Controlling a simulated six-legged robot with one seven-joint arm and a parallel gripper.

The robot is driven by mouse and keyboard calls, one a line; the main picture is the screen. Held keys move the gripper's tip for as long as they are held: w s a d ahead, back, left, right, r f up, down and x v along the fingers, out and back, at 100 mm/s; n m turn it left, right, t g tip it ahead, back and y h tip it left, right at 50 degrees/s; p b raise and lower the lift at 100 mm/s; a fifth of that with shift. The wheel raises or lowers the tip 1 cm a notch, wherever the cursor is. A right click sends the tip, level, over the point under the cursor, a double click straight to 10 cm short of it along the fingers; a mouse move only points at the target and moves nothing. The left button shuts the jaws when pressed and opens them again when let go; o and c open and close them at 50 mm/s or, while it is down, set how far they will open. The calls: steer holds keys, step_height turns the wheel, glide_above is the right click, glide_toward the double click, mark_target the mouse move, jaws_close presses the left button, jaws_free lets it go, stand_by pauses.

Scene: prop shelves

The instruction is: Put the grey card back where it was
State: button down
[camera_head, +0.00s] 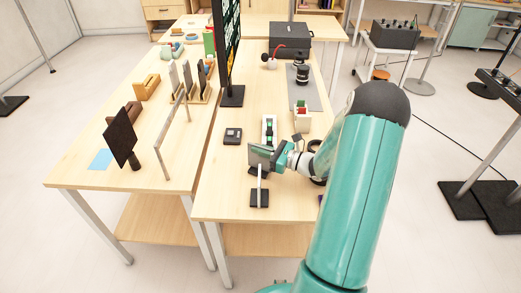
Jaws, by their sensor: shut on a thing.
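A grey card (258,153) stands near the front of the right-hand table. My gripper (274,156) is shut on its right edge, reaching in from the right. Just in front of the card, a small stand has a pale upright post and a black base (259,199). I cannot tell whether the card touches this stand or is clear of it. The card's lower edge is partly hidden by dark parts and the post.
A tall screen (228,50) stands further back. The left table (85,178) holds a dark panel (121,136) and a pale frame (172,128). The right table's front left corner is bare.

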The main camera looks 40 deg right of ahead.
steer(key=shift+f, duration=0.1)
steer(key=c, duration=2)
jaws_free()
steer(key=shift+f, duration=0.1)
steer(key=o, duration=0.4)
steer(key=shift+o, duration=0.2)
